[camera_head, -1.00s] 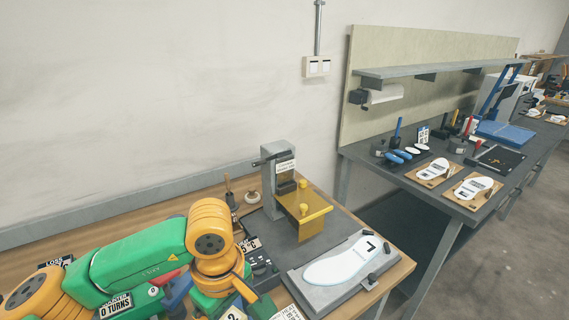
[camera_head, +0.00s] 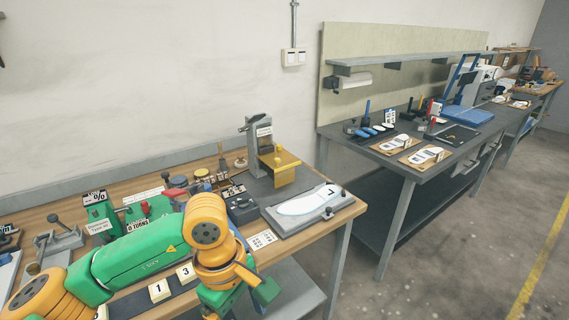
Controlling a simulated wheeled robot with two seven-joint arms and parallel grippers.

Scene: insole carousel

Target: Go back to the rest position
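My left arm, green and orange, comes in from the left over the near workbench (camera_head: 330,221). It bends down at an orange joint, and its lower end (camera_head: 240,290) hangs in front of the bench at the bottom of the view. I cannot make out the fingertips there or whether they hold anything. My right gripper is out of view. A white insole marked 7 (camera_head: 305,204) lies on a grey plate (camera_head: 275,222) at the bench's right end, apart from my arm.
A grey press with a yellow bracket (camera_head: 283,170) stands behind the insole. Number blocks (camera_head: 160,290), a green box (camera_head: 98,212) and small tools crowd the bench. A second dark table (camera_head: 385,160) stands to the right. Open floor (camera_head: 450,260) lies at the right.

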